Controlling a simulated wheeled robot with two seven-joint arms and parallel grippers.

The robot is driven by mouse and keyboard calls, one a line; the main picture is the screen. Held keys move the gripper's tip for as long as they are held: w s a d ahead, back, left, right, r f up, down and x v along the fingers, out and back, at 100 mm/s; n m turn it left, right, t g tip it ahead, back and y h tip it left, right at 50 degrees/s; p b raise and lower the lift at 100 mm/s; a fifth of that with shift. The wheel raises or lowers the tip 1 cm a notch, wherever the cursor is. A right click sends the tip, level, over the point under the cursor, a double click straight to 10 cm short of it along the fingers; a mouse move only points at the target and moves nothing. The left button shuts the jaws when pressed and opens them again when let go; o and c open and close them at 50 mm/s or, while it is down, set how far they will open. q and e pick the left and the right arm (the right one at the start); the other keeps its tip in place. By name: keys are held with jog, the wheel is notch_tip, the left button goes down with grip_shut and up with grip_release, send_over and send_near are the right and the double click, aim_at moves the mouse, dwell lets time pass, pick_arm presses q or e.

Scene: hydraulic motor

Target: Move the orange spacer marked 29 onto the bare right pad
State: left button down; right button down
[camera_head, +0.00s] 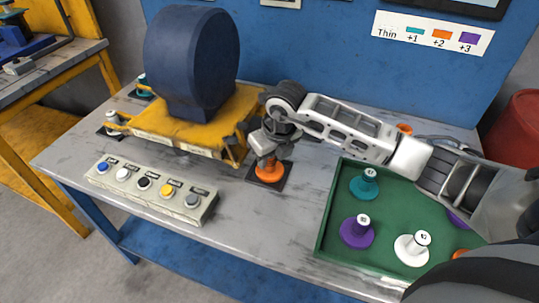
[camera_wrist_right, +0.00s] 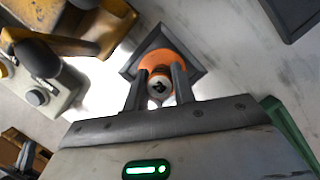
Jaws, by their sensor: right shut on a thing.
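My right gripper (camera_head: 266,150) is shut on an orange spacer (camera_head: 269,173), gripping its narrow upper stem. The spacer's wide orange base is upright over a dark square pad (camera_head: 283,184) on the bench, just right of the yellow motor base. It looks seated on the pad, but I cannot tell if it bears fully. In the right wrist view the orange spacer (camera_wrist_right: 155,59) shows between the two fingers, with the dark pad (camera_wrist_right: 195,73) around it. The number on its top is not legible. My left gripper is not in view.
A dark blue motor (camera_head: 193,62) stands on the yellow base (camera_head: 190,130). A button box (camera_head: 150,190) lies in front. A green tray (camera_head: 328,215) at right holds teal (camera_head: 364,186), purple (camera_head: 357,233) and white (camera_head: 411,248) spacers. The bench front between box and tray is clear.

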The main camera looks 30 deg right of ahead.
aim_at(278, 177)
jog(key=c, duration=1.2)
grip_release()
jog(key=shift+o, duration=0.2)
jog(key=shift+r, duration=0.3)
jog(key=v, duration=1.1)
jog(key=shift+s+r, duration=0.2)
jog(key=shift+r, duration=0.05)
